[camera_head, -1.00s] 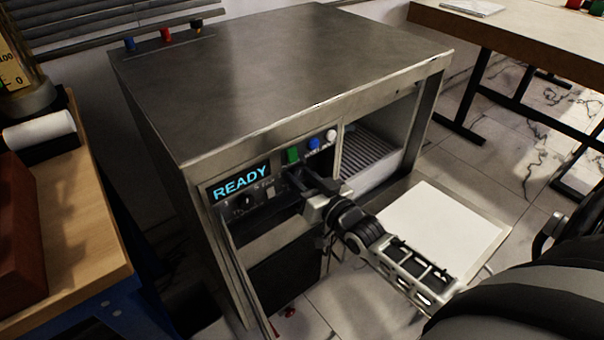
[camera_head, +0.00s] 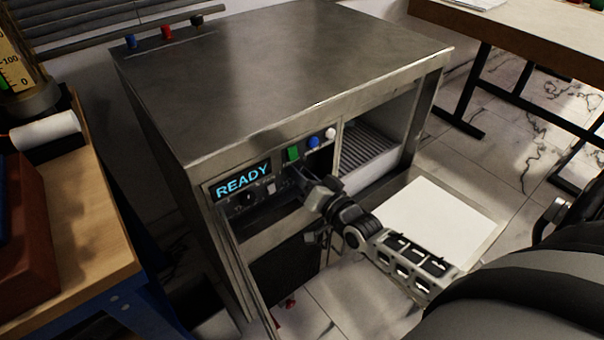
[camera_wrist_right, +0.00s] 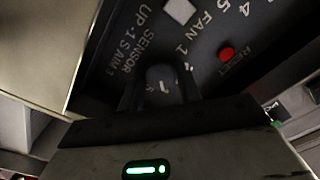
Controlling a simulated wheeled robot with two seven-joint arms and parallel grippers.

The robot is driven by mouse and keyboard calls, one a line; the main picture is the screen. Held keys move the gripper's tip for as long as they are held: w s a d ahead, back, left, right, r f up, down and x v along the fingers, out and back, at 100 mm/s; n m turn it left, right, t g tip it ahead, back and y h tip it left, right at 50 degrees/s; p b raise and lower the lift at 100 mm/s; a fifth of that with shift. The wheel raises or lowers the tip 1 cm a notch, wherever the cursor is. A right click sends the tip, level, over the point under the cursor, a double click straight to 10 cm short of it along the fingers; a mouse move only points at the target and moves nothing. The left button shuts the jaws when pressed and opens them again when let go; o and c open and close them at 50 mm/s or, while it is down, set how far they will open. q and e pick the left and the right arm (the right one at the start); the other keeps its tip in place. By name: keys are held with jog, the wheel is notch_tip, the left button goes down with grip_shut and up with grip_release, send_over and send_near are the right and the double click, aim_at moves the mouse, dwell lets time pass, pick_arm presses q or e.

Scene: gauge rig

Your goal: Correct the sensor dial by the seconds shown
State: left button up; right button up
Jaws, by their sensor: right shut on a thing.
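The steel rig's control panel carries a lit display (camera_head: 242,181) that reads READY. My right gripper (camera_head: 296,182) reaches to the panel right of the display. In the right wrist view the right gripper (camera_wrist_right: 162,88) is shut on the dark round sensor dial (camera_wrist_right: 160,76), one finger on each side. A small light mark and digit show on the dial, too blurred to read surely. In the head view the gripper hides the dial. My left gripper is not in view.
A green button (camera_head: 293,153), a blue button (camera_head: 314,142) and a white button (camera_head: 330,133) line the panel top. A red RESET button (camera_wrist_right: 227,54) and a white square key (camera_wrist_right: 181,10) lie near the dial. A wooden bench (camera_head: 95,215) stands left.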

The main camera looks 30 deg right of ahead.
jog(key=o, duration=1)
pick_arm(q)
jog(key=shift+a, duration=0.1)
pick_arm(e)
jog(key=shift+s, duration=0.1)
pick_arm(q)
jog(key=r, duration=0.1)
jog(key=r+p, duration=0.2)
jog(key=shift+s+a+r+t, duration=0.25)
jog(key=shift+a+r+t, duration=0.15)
pick_arm(e)
jog(key=s+d, duration=0.1)
jog(key=s, duration=1.4)
jog(key=shift+s+d, duration=0.15)
jog(key=shift+s, duration=0.2)
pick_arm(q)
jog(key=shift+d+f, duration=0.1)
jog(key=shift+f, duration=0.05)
